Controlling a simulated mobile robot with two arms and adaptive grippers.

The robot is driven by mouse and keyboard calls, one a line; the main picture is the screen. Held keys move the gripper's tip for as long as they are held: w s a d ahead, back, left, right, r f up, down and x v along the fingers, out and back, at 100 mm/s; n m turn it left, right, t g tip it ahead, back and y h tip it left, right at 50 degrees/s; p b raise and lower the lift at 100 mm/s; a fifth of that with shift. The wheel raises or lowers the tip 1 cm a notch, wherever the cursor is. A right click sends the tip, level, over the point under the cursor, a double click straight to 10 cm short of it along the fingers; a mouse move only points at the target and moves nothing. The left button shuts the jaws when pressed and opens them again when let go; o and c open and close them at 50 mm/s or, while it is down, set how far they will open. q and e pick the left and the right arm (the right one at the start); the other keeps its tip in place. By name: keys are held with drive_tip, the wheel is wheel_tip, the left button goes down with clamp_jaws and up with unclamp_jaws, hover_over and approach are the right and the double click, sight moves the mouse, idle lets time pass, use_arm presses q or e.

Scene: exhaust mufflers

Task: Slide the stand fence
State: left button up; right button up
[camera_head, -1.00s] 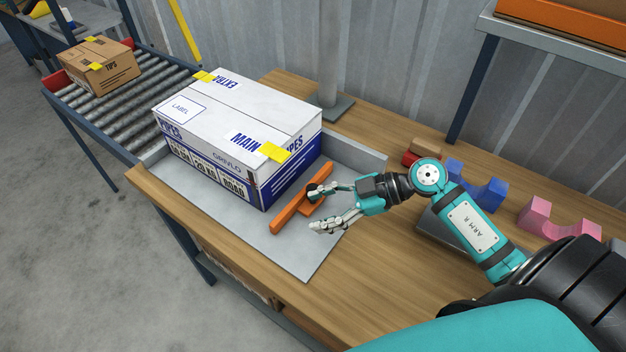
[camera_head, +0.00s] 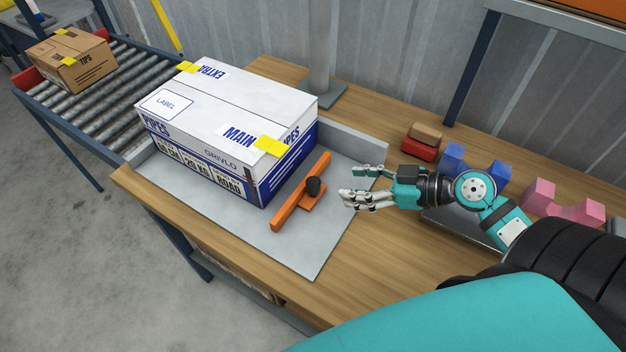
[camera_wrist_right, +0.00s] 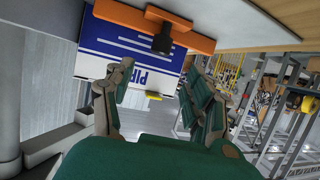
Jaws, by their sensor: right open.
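The orange fence (camera_head: 290,207) with a black knob (camera_head: 313,186) stands on the grey metal stand plate (camera_head: 318,255), close along the right side of a white and blue box (camera_head: 228,130). I cannot tell whether the fence touches the box. My right gripper (camera_head: 352,184) is open and empty, to the right of the knob and apart from it. In the right wrist view the orange fence (camera_wrist_right: 120,14) and its black knob (camera_wrist_right: 163,42) show beyond the open fingers (camera_wrist_right: 160,98), with the box (camera_wrist_right: 125,50) behind. My left gripper is not in view.
A roller conveyor (camera_head: 95,90) with a brown carton (camera_head: 70,62) adjoins the bench at the left. Red, blue (camera_head: 470,170) and pink (camera_head: 562,203) blocks lie on the wooden bench behind and right of my right arm. The plate's front part is clear.

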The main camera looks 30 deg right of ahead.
sight(317, 182)
drive_tip(key=x, duration=1)
drive_tip(key=shift+w+a+f, duration=0.2)
drive_tip(key=shift+w+f, duration=0.05)
clamp_jaws()
